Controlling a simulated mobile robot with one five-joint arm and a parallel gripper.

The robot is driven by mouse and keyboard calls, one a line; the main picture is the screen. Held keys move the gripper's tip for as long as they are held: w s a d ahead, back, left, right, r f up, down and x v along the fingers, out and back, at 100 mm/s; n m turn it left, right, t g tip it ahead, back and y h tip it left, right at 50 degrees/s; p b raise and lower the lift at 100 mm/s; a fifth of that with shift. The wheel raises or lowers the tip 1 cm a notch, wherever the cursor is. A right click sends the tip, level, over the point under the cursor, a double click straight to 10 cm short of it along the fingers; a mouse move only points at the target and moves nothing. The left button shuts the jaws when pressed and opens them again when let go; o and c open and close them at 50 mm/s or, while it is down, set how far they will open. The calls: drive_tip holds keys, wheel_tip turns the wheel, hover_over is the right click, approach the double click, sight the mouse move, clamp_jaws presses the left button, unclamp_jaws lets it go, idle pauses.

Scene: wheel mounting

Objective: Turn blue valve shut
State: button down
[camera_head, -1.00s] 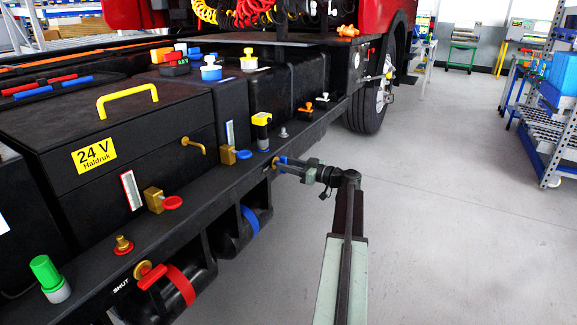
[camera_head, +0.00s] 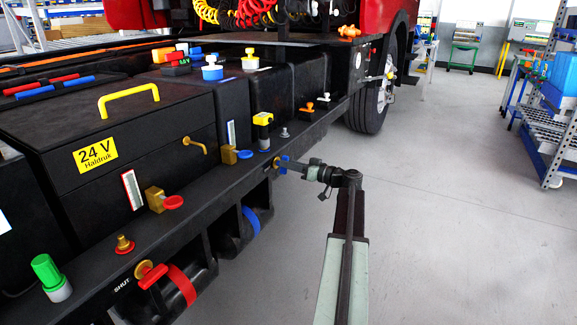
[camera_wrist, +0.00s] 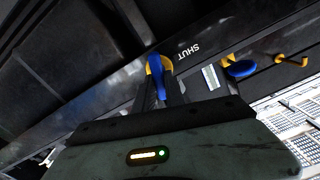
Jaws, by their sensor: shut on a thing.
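The blue valve (camera_head: 283,160) sits on the outer face of the dark chassis rail, with a brass-coloured body. In the wrist view its blue handle (camera_wrist: 158,82) lies between my two fingers, pointing roughly along them. A white "SHUT" mark (camera_wrist: 188,52) is on the rail just right of the valve; the handle does not point straight at it. My gripper (camera_head: 288,163) is shut on the blue handle, reaching in from the right. The fingers partly hide the handle in the head view.
A second blue-handled valve (camera_head: 243,154) sits on the box above the rail, beside a sight glass (camera_head: 230,133). Red-handled valves (camera_head: 172,202) (camera_head: 152,276) are further left. A truck wheel (camera_head: 372,100) stands behind. The floor (camera_head: 450,240) at right is clear.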

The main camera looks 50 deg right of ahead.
drive_tip(key=shift+d+f+m+b, duration=0.1)
drive_tip(key=shift+f+m+b, duration=0.1)
drive_tip(key=shift+m, duration=3.45)
drive_tip(key=shift+d+f+m+b, duration=0.1)
drive_tip(key=shift+f+m, duration=0.1)
drive_tip(key=shift+m, duration=3.45)
drive_tip(key=c, duration=1.4)
unclamp_jaws()
drive_tip(key=v, duration=0.7)
drive_tip(key=shift+s, duration=0.4)
drive_tip(key=shift+d, duration=0.1)
